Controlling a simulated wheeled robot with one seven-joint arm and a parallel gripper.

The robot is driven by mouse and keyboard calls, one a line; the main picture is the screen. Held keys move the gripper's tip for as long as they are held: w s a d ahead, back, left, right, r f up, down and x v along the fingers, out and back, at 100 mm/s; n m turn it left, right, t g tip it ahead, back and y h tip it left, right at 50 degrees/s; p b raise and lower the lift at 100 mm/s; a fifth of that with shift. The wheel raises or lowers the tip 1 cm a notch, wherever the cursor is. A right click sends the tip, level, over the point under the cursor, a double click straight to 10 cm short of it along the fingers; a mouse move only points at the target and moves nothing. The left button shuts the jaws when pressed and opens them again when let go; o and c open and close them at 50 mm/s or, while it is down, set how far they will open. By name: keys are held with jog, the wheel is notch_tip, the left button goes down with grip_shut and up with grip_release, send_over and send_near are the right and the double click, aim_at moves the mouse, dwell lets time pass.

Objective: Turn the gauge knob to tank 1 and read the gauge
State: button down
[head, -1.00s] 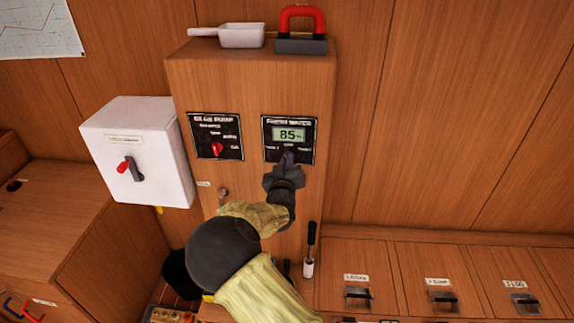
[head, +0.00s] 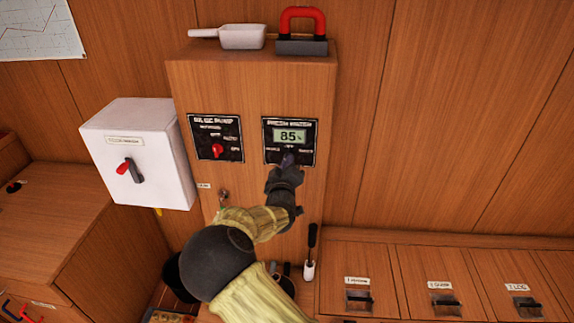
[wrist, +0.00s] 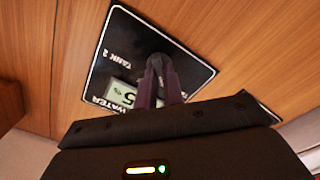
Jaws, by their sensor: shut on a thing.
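The fresh water gauge panel (head: 312,138) is a black plate on the upright wooden cabinet. Its lit display (head: 289,135) reads 85%. My gripper (head: 288,159) is at the panel's lower middle, shut on the gauge knob, which its fingers hide. In the wrist view the closed dark fingers (wrist: 157,68) reach the black panel (wrist: 110,45), where a "TANK 2" label shows and the display (wrist: 122,97) is partly covered. I cannot tell which way the knob points.
The bilge pump panel (head: 233,148) with a red knob (head: 217,150) is left of the gauge. A white switch box (head: 138,160) juts out further left. A white scoop (head: 240,37) and a red-handled tool (head: 302,30) lie on the cabinet top. Latched drawers (head: 445,280) line the lower right.

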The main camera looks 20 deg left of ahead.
jog(key=c, duration=1.5)
grip_release()
jog(key=b+v, duration=0.2)
jog(key=v, duration=1.5)
jog(key=shift+s+d, duration=0.1)
jog(key=shift+s, duration=0.1)
